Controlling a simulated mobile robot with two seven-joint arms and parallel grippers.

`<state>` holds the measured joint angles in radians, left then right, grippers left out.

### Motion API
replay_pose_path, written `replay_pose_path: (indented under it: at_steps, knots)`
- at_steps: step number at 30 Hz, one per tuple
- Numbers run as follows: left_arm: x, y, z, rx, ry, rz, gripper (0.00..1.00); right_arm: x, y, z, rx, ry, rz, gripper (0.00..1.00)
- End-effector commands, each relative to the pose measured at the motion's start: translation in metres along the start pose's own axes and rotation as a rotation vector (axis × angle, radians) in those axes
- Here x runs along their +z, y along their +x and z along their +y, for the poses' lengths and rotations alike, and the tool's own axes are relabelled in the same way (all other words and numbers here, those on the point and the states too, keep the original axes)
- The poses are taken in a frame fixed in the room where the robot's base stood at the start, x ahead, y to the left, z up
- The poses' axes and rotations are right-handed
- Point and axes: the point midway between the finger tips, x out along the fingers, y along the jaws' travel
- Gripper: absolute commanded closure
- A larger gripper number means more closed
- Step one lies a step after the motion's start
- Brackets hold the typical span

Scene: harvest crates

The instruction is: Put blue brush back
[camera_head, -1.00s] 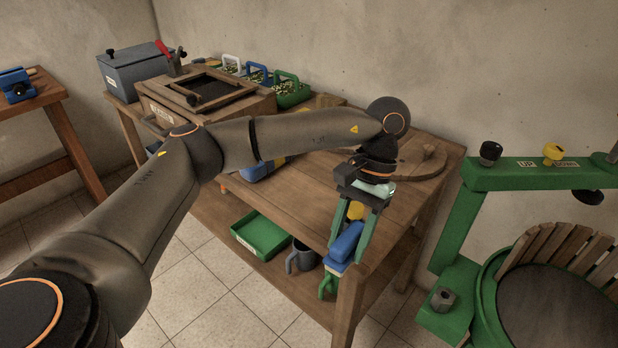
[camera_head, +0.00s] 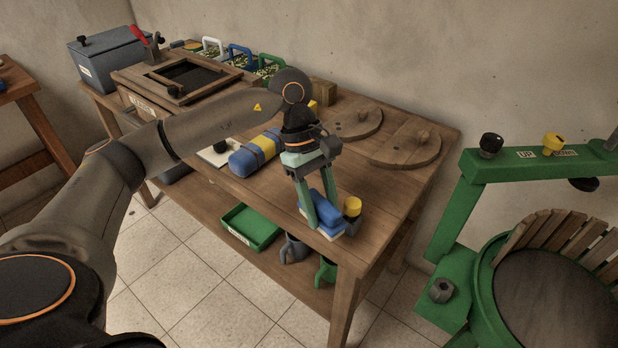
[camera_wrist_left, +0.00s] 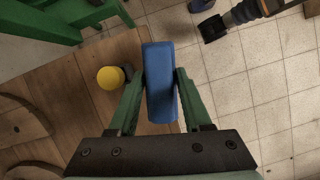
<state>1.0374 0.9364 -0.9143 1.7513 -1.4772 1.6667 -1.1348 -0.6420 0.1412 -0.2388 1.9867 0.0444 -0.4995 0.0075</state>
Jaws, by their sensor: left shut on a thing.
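The blue brush (camera_head: 323,208) has a blue block body with a pale underside, seen at the front right corner of the wooden table (camera_head: 290,190). My left gripper (camera_head: 318,203) is shut on it, fingers pointing down. In the left wrist view the blue brush (camera_wrist_left: 160,82) sits between the two green fingers (camera_wrist_left: 155,95), over the table's edge with floor tiles beyond. Whether its underside touches the tabletop, I cannot tell.
A yellow-topped object (camera_head: 352,206) stands close beside the brush. A blue and yellow roll (camera_head: 255,152) and round wooden lids (camera_head: 405,146) lie on the table. A green tray (camera_head: 251,228) and mugs (camera_head: 293,248) are on the lower shelf. A green press (camera_head: 455,215) stands right.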

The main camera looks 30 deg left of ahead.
Motion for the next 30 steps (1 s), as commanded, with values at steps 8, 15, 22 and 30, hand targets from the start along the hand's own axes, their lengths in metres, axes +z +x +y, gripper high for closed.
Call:
replay_pose_path:
  at_steps: [8,15,22,30]
  knots:
    - [-0.012,-0.021,-0.003,0.241,-0.576,0.003,1.0,-0.003,-0.007,0.006,0.016,0.003,0.0,0.5]
    - [-0.02,-0.042,-0.004,0.425,-1.012,0.003,1.0,-0.008,-0.011,0.007,0.021,0.006,0.007,0.5]
    - [-0.028,-0.066,-0.005,0.59,-1.406,0.002,1.0,-0.008,-0.014,0.009,0.026,0.007,0.005,0.5]
    - [-0.033,-0.082,-0.008,0.694,-1.667,0.002,1.0,-0.005,-0.017,0.01,0.03,0.009,-0.002,0.5]
